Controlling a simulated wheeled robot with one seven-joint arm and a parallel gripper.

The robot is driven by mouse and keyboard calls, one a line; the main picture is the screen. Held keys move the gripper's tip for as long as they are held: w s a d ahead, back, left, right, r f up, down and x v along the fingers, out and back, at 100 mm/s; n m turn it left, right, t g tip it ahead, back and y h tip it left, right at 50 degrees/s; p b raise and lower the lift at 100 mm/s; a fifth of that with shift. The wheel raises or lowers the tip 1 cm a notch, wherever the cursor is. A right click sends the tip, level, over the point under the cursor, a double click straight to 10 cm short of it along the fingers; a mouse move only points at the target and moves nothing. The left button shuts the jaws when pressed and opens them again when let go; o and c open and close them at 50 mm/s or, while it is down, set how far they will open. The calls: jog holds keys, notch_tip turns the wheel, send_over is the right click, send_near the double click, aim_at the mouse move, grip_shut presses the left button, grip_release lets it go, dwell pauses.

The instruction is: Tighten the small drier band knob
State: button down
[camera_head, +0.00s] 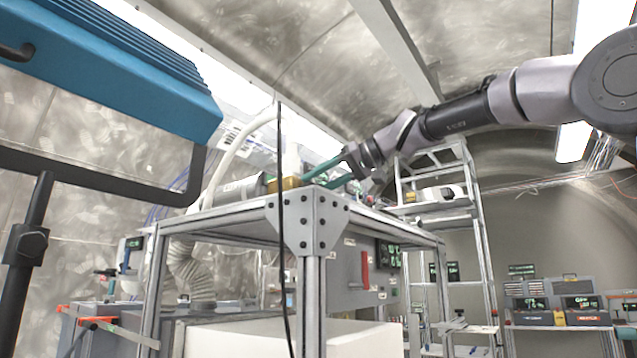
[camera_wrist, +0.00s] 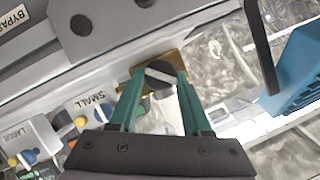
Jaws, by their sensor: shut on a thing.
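The small drier band knob (camera_wrist: 158,76), dark and round with a pale bar across its face, sits at a brass-coloured band (camera_wrist: 180,60) in the wrist view. My gripper (camera_wrist: 161,80) has its two green fingers on either side of the knob and is shut on it. A "SMALL" label (camera_wrist: 93,105) is to the left of the fingers. In the head view my gripper (camera_head: 325,174) reaches in from the right above the frame top, beside the brass band (camera_head: 284,184). The knob itself is hard to make out there.
A metal-framed bench (camera_head: 310,215) stands below my gripper. A black cable (camera_head: 281,240) hangs in front of it. A blue lamp housing (camera_head: 110,70) on a black stand fills the upper left. The wrist view also shows "LARGE" (camera_wrist: 17,139) and "BYPASS" (camera_wrist: 12,18) labels.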

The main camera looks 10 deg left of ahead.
jog(key=shift+c, duration=1.8)
grip_release()
